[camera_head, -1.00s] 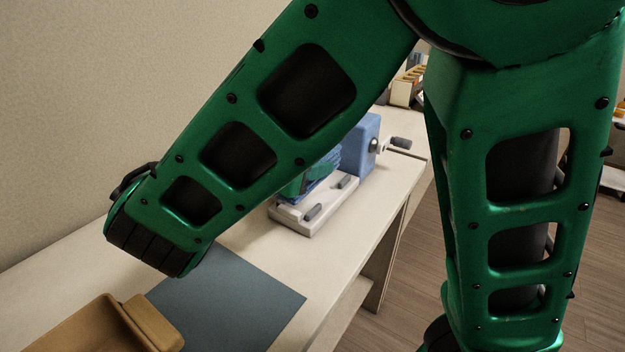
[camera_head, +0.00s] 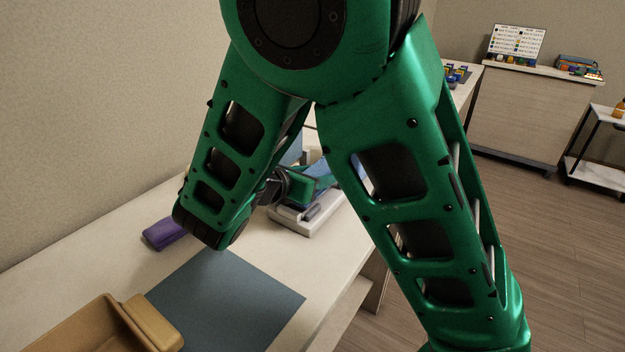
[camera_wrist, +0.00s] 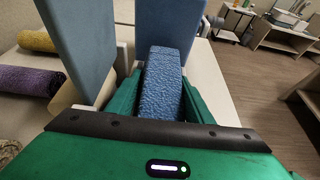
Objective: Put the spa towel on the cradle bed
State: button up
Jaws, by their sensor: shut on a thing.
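The blue, textured spa towel (camera_wrist: 161,90) is between my gripper's green fingers (camera_wrist: 161,78) in the wrist view. My gripper is shut on it. In the head view a little blue (camera_head: 325,174) shows near my gripper, largely hidden by my arm. The cradle's white base (camera_head: 292,222) stands on the table just below my gripper. Two blue-grey upright panels, one left (camera_wrist: 82,45) and one beyond the towel (camera_wrist: 170,22), show in the wrist view. The bed surface is mostly hidden. I cannot tell whether the towel touches it.
A purple roll (camera_head: 163,234) lies on the table at left; it also shows in the wrist view below a yellow roll (camera_wrist: 38,41). A dark blue-grey mat (camera_head: 235,300) and a tan bin (camera_head: 85,325) are nearer. The table's right edge is close to the cradle.

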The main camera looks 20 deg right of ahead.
jog(key=shift+f, duration=0.45)
jog(key=o, duration=1.1)
jog(key=shift+f, duration=0.1)
jog(key=shift+s, duration=0.1)
jog(key=v, duration=1.2)
